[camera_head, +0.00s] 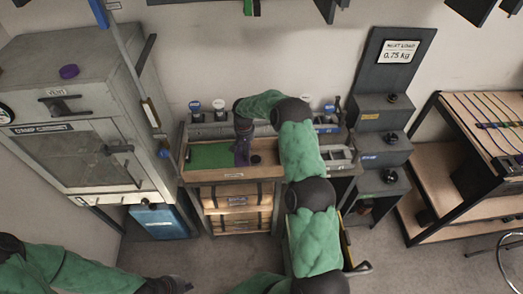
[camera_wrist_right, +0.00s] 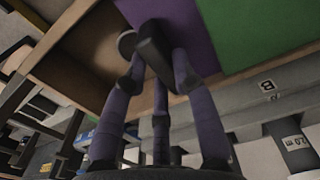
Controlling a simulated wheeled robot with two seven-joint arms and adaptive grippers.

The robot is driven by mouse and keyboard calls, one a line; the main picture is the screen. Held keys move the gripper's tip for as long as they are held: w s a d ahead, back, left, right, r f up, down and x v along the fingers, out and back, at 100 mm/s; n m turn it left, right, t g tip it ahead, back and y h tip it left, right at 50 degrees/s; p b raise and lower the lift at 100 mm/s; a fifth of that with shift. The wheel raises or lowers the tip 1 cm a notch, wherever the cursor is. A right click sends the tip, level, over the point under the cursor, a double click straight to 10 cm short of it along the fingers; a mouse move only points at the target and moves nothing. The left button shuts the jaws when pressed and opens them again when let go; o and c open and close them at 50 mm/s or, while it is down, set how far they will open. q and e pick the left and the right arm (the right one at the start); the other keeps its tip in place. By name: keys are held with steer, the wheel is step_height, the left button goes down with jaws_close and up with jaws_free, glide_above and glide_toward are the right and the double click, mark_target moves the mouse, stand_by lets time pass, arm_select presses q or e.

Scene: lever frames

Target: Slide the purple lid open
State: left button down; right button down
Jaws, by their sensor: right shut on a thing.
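The purple lid (camera_head: 242,159) lies in the top of a wooden box, next to a green panel (camera_head: 211,156). In the right wrist view the purple lid (camera_wrist_right: 193,28) sits between the green panel (camera_wrist_right: 262,35) and a bare brown recess (camera_wrist_right: 85,55). My right gripper (camera_head: 244,143) reaches down over the lid. In the wrist view my right gripper (camera_wrist_right: 155,75) has its purple-grey fingers closed around a dark knob (camera_wrist_right: 155,42) at the lid's edge, partly hidden by the fingers. My left gripper (camera_head: 178,285) is low at the bottom left, far from the box.
A grey cabinet (camera_head: 70,110) stands left of the box. A dark stepped stand (camera_head: 383,120) with several black knobs stands to the right. A wooden rack with cords (camera_head: 485,120) is at the far right. Open floor lies in front.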

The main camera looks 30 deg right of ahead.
mark_target(238, 156)
steer(key=shift+w+a+b, duration=0.2)
steer(key=shift+w+a, duration=0.25)
steer(key=shift+a, duration=0.4)
steer(key=shift+w+a+b, duration=0.2)
steer(key=shift+w+a, duration=0.25)
steer(key=shift+a, duration=0.4)
steer(key=c, duration=1)
jaws_free()
step_height(238, 156, up, 12)
steer(key=shift+f, duration=0.1)
